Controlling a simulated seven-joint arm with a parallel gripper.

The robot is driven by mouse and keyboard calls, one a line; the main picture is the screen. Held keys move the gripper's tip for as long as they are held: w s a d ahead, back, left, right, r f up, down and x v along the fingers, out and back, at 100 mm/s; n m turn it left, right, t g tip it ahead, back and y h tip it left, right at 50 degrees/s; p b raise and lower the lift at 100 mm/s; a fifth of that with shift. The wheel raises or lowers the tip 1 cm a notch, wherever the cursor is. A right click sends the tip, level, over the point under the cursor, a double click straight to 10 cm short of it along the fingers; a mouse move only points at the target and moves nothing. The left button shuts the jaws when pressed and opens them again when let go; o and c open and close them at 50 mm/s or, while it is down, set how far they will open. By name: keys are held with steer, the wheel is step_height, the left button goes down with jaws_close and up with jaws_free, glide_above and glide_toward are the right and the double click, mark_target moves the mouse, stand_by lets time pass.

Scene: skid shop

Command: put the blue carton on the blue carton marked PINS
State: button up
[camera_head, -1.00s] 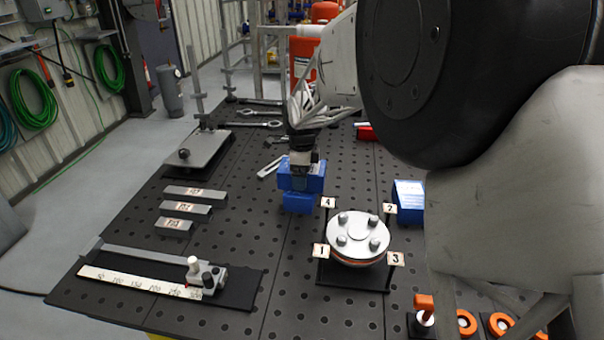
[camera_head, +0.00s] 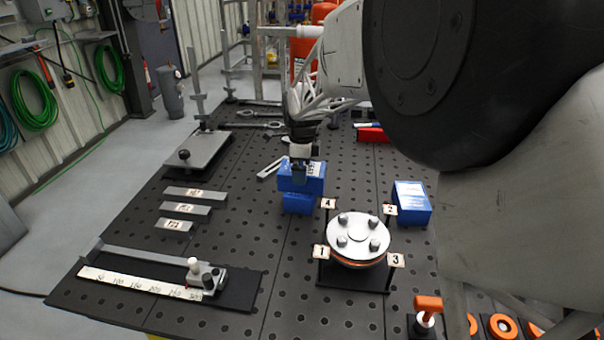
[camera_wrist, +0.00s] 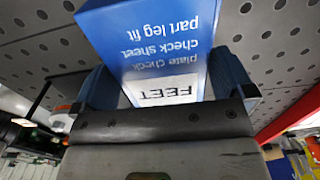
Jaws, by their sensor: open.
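My gripper (camera_head: 299,180) points down at the middle of the table, its jaws open around a blue carton. In the wrist view this carton (camera_wrist: 160,45) stands between the blue-sided fingers, with a white label reading FEET and white print, upside down. In the head view two blue shapes show there, a wider upper one and a narrower lower one (camera_head: 298,204). I cannot tell whether these are finger and carton or two cartons. Another blue carton (camera_head: 412,208) with a pale top stands on the table to the right. No PINS mark is readable.
A round bolted plate (camera_head: 358,238) on a stand with number tags 1 to 4 lies between the gripper and the front edge. Labelled grey bars (camera_head: 187,209) and a ruler fixture (camera_head: 150,284) lie left. Orange-handled parts (camera_head: 428,305) stand front right.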

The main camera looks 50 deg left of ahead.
step_height(320, 180, up, 9)
steer(key=shift+r, duration=0.2)
stand_by(0.3)
stand_by(0.8)
